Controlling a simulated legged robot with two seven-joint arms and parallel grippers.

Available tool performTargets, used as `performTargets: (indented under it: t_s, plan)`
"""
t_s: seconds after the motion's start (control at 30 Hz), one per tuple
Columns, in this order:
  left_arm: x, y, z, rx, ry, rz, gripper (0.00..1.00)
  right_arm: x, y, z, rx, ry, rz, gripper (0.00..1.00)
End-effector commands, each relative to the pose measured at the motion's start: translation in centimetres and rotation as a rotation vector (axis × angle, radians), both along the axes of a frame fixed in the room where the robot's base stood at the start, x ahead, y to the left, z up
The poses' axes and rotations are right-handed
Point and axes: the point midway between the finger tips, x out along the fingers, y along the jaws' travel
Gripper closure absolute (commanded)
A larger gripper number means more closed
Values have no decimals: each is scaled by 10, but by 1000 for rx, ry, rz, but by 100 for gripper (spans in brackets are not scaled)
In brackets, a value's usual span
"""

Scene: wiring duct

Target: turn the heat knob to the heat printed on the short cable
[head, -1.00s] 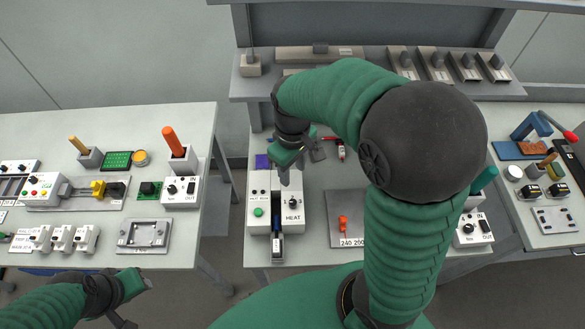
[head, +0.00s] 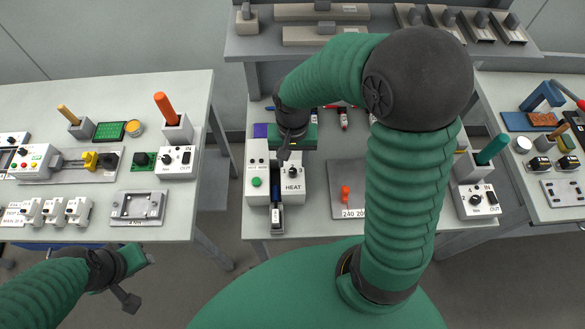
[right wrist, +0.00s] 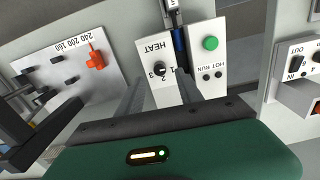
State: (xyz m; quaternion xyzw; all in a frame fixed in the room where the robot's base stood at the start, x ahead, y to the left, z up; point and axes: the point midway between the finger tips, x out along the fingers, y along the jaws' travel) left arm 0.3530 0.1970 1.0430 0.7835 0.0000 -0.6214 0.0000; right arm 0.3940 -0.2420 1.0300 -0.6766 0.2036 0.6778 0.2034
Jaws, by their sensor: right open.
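The heat station (head: 256,212) is a white and grey box with a green button and a dark heat knob (head: 292,173) above the word HEAT. In the right wrist view the knob (right wrist: 159,70) sits beside the figures 1, 2 and 3. A blue and dark piece (head: 276,200), perhaps the short cable, lies in the station's slot; I cannot read any print on it. My right gripper (head: 287,152) is open just behind the knob in the head view, apparently above the station and not holding it. My left gripper (head: 140,281) is open and empty at lower left.
A grey plate (head: 346,200) with an orange peg and printed 240, 200 and 160 stands right of the station. My right arm hides part of the bench. A table (head: 105,233) with other fixtures is at left, across a gap. A shelf (head: 380,48) runs behind.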

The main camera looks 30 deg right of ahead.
Motion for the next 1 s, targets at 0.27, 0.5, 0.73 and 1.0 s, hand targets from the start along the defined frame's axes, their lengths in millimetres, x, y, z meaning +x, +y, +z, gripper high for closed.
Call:
performTargets:
  t_s: [0.27,0.5,0.73,1.0]
  plan:
    - [0,0,-3,0,0,0,64,-1,1,-53,0,2,2,57]
    - [0,0,-3,0,0,0,64,-1,0,-60,1,-1,1,57]
    - [0,0,-3,0,0,0,64,-1,0,-59,0,0,1,74]
    - [0,0,-3,0,0,0,64,0,0,-59,0,-1,1,100]
